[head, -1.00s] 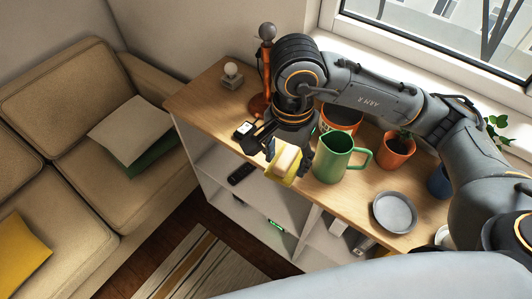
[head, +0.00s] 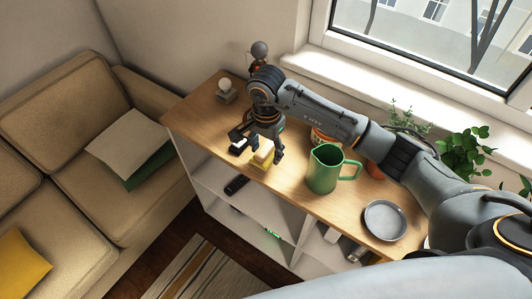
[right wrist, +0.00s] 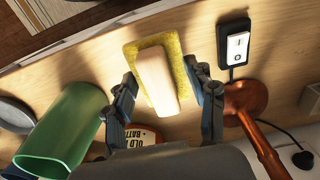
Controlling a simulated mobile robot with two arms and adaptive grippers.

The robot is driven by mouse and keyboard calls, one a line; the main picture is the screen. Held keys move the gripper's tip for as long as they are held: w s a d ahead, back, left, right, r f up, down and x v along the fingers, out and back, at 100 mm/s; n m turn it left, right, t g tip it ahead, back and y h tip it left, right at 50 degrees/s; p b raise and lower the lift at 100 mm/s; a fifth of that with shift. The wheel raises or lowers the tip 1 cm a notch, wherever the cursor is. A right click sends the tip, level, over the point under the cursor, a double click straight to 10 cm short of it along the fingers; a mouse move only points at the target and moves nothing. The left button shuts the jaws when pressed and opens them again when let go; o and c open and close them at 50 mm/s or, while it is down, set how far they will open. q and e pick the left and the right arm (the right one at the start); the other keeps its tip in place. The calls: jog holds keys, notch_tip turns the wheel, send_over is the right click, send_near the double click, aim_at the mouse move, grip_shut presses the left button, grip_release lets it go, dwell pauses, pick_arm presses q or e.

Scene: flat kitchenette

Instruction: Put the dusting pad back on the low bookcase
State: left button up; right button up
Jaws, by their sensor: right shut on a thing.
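The dusting pad (head: 262,161) has a yellow base and a cream block handle. It is at the top of the low bookcase (head: 205,112), close to its front edge. My right gripper (head: 264,150) is shut on the pad from above. In the right wrist view, the pad (right wrist: 157,75) shows between the two fingers of the right gripper (right wrist: 165,92), with the wooden top right behind it. I cannot tell whether its base touches the wood or hangs just above it. My left gripper is not in view.
A green pitcher (head: 325,170) stands right of the pad, with a grey plate (head: 384,220) further right. A black switch box (right wrist: 234,42) lies close beside the pad. A copper-coloured object (right wrist: 247,100) and an orange pot (right wrist: 137,136) are near the gripper. A sofa (head: 60,130) stands left.

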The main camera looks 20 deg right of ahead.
aim_at(266, 157)
notch_tip(266, 157, down, 3)
jog(key=shift+w+f+p, duration=0.1)
jog(key=shift+w+p, duration=0.05)
jog(key=shift+p, duration=0.75)
jog(key=shift+f, duration=0.15)
jog(key=shift+f, duration=0.1)
jog(key=shift+f+b, duration=0.1)
jog(key=shift+b, duration=0.25)
jog(key=o, duration=1)
